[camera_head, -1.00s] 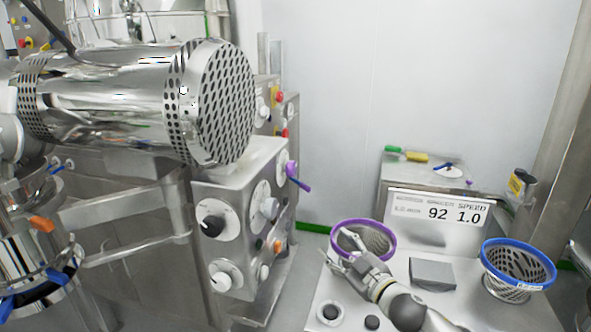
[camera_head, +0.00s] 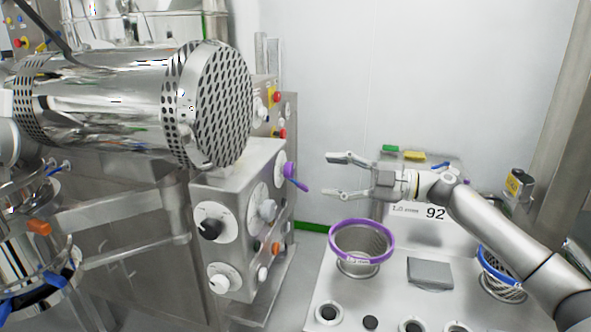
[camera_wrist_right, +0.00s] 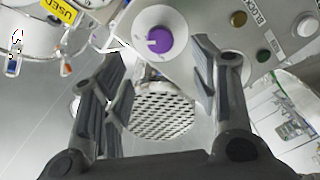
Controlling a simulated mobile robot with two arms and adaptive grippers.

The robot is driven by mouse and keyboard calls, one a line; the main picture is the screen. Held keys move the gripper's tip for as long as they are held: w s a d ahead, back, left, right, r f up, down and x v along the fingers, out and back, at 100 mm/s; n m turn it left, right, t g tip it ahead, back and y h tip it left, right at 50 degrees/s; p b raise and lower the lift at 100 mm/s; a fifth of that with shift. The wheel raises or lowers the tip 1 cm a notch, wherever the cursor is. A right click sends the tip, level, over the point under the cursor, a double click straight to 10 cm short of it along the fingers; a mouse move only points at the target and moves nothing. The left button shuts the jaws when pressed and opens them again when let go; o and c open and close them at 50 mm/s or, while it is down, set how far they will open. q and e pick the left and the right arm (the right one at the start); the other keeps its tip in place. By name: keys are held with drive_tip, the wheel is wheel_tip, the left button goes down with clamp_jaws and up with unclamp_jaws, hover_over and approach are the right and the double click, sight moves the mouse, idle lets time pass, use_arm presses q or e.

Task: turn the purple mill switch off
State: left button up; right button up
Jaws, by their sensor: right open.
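The purple mill switch (camera_head: 291,172) is on the side face of the steel control box (camera_head: 238,185), left of centre in the head view. Its purple handle points out to the lower right. My right gripper (camera_head: 330,177) is open and empty just to the right of the switch, at about its height, with fingers pointing at it and a gap between. In the right wrist view the purple knob (camera_wrist_right: 159,40) sits on a round white dial, ahead of the open fingers (camera_wrist_right: 158,72). My left gripper is not in view.
A large perforated steel cylinder (camera_head: 210,105) overhangs the box. Below my right arm, a purple-rimmed sieve basket (camera_head: 362,262) and a blue-rimmed one (camera_head: 488,268) stand on a steel bench (camera_head: 395,292). Other knobs (camera_head: 211,227) are on the box's front.

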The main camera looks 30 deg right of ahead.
sight(293, 172)
drive_tip(key=p+x, duration=0.3)
drive_tip(key=x, duration=0.4)
drive_tip(key=shift+w+a+r, duration=0.1)
drive_tip(key=shift+w+r, duration=0.1)
drive_tip(key=shift+f+p+x, duration=0.2)
drive_tip(key=shift+p+x, duration=0.3)
drive_tip(key=shift+x, duration=0.3)
drive_tip(key=c, duration=1.1)
drive_tip(key=shift+o, duration=0.2)
